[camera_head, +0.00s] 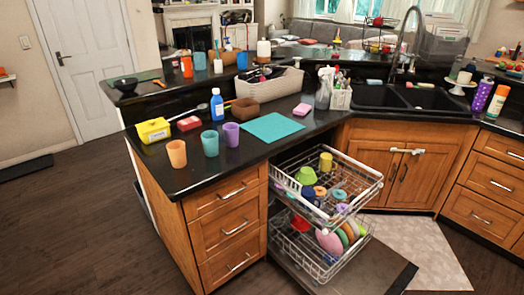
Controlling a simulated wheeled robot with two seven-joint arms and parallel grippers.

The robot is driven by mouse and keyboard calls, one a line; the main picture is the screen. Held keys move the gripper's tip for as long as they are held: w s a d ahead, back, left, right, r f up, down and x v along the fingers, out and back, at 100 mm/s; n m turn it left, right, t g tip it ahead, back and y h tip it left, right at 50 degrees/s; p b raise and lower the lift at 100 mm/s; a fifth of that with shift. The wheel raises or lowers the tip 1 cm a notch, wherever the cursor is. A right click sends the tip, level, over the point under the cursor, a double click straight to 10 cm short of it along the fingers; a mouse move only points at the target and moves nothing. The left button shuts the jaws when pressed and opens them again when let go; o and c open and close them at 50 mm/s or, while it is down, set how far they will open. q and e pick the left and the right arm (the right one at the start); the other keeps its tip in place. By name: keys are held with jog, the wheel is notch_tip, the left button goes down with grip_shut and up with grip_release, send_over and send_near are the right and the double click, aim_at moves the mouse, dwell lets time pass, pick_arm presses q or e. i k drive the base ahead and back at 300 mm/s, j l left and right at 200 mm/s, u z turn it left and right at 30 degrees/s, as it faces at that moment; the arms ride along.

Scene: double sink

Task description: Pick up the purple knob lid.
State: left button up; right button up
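Neither of my grippers shows in the head view. The pulled-out upper rack (358,192) holds several small dishes. A small purple piece (343,209) lies near its front right edge, and a blue-purple piece (307,193) sits nearer its middle. Both are too small to tell whether either is the purple knob lid. The wire sides of the rack partly hide the pieces.
The lower rack (295,262) is also out, above the open dishwasher door (375,272). Purple (231,134), teal (210,142) and orange (177,153) cups stand near the counter edge. A teal mat (272,127) and beige basket (284,86) lie behind.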

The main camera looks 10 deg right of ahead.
aim_at(343, 205)
jog(key=l+u, duration=0.5)
jog(key=l, duration=1)
jog(key=k, duration=0.05)
